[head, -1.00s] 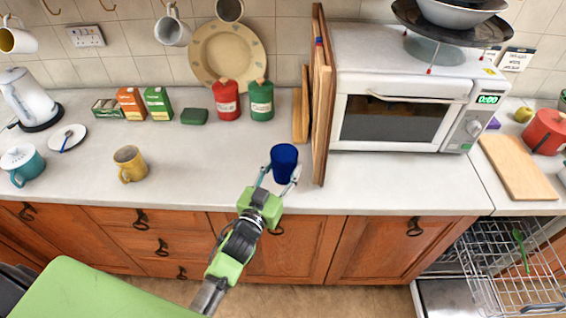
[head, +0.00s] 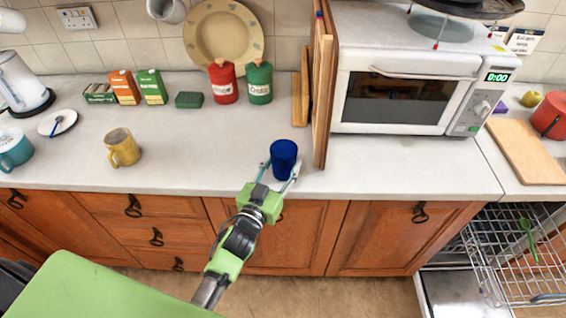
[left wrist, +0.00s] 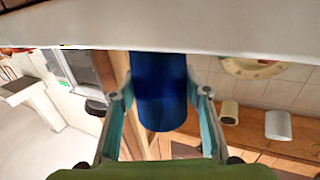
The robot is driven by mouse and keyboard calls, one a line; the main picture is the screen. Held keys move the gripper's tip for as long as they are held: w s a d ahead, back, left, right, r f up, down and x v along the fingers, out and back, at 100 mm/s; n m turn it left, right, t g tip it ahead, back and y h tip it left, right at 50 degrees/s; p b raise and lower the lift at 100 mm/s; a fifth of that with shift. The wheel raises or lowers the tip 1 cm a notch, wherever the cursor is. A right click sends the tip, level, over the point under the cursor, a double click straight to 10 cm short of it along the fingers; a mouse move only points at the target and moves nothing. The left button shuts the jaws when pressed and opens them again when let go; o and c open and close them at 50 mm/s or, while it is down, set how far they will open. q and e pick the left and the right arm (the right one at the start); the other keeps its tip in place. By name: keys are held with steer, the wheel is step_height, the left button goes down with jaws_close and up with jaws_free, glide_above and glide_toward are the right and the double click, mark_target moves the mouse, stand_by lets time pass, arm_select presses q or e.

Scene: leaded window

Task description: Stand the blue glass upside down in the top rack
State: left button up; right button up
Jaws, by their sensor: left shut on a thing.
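The blue glass (head: 284,160) is over the front part of the grey counter, left of the upright wooden boards. It stands upright, with its open mouth up. My left gripper (head: 279,172) is shut on it, with one finger on each side. In the left wrist view the blue glass (left wrist: 160,95) sits between the two fingers of my left gripper (left wrist: 163,96). I cannot tell for sure whether its base touches the counter. The wire top rack (head: 515,260) is pulled out at the lower right, partly cut off by the picture edge. My right gripper is not in view.
A green utensil (head: 528,240) is in the rack. The wooden boards (head: 322,90) and the white microwave (head: 400,85) stand right of the glass. A yellow mug (head: 122,150) stands left on the counter. The counter between mug and glass is clear.

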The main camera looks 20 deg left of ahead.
arm_select(q)
steer(key=shift+f+b, duration=0.35)
steer(key=shift+f, duration=0.05)
steer(key=o, duration=1.4)
steer(key=shift+f, duration=0.1)
